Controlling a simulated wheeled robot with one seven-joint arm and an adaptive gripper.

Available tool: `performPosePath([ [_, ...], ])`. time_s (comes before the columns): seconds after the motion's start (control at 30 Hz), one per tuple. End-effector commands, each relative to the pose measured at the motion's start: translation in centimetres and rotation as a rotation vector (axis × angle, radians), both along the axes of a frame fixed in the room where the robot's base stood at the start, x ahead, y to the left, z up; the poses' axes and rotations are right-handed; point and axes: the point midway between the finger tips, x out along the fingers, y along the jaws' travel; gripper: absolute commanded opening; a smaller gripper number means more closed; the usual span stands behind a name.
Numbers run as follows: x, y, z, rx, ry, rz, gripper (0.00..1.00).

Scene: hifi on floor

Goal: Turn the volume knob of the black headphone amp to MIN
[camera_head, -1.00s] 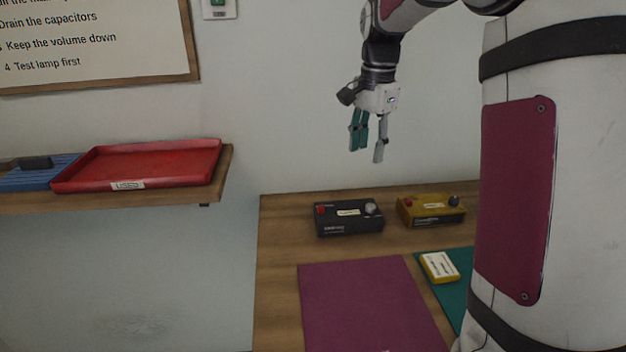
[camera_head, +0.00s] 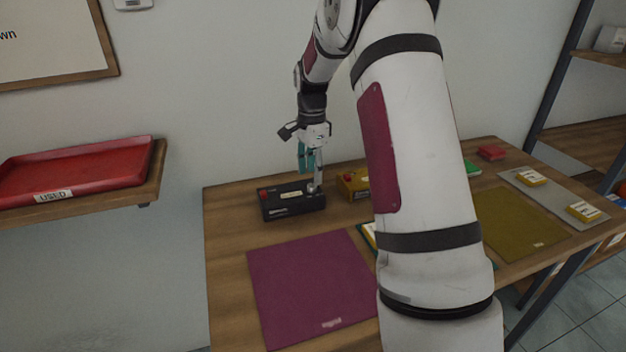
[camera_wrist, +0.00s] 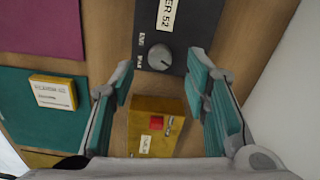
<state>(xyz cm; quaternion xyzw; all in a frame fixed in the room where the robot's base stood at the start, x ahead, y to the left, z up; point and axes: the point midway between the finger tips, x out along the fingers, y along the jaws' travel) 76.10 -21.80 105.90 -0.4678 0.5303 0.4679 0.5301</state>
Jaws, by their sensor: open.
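The black headphone amp (camera_head: 288,203) stands on the wooden table near the wall, with a red part on its left and a grey volume knob (camera_head: 312,190) on its right. In the wrist view the round grey knob (camera_wrist: 160,57) has small printed marks beside it, too small to read surely. My gripper (camera_head: 312,182) is over the amp's right end, pointing down. In the wrist view my gripper (camera_wrist: 160,68) is open, with a fingertip on each side of the knob and clear gaps between. I cannot tell how far above the amp the fingertips are.
A yellow device (camera_wrist: 155,128) with a red button stands close beside the amp. A purple mat (camera_head: 310,285) lies in front. A red tray (camera_head: 75,175) sits on the left shelf. My arm hides part of the table's right side.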

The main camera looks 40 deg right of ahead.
Motion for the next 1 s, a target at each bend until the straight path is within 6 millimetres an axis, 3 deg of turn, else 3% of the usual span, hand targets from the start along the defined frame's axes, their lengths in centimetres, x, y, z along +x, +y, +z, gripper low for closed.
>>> performPosePath([
  [0.23,-0.1,0.0,-3.0,0.000,0.002,0.000,0.43],
  [0.63,0.0,0.0,-3.7,0.000,0.000,0.001,0.43],
  [0.83,0.0,0.0,-3.6,0.000,0.000,0.001,0.00],
  [1.0,0.0,0.0,-3.6,0.000,-0.001,0.003,0.00],
])
